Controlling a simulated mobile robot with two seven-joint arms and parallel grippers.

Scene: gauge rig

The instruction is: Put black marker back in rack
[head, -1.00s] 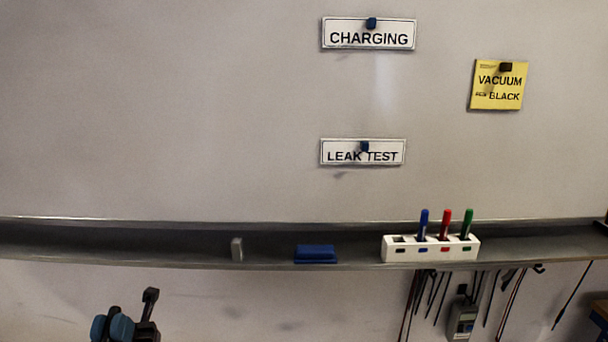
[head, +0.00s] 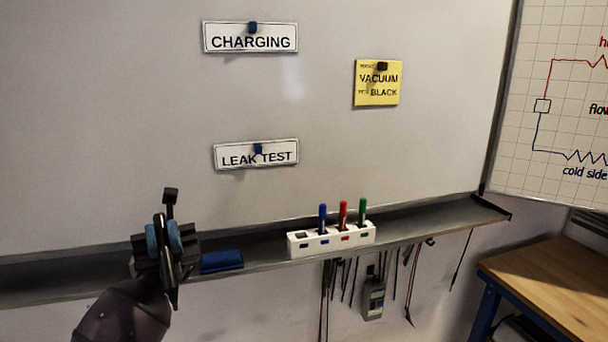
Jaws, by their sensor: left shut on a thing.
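My left gripper (head: 163,240) is in front of the tray at the left, its blue pads shut on a dark, slim, roughly upright thing, which appears to be the black marker (head: 165,262). The gripper and arm hide part of it. The white marker rack (head: 312,245) stands on the tray to the right, well apart from the gripper. Its leftmost slot (head: 302,236) is empty, with a black label below. Blue (head: 322,217), red (head: 343,213) and green (head: 362,211) markers stand upright in the other slots. My right gripper is not in view.
A blue eraser (head: 221,261) lies on the grey tray (head: 440,222) between gripper and rack. Cables and a meter (head: 373,298) hang below the tray. A yellow note (head: 377,83) reads "VACUUM" and "BLACK". A wooden table (head: 550,275) stands at the right.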

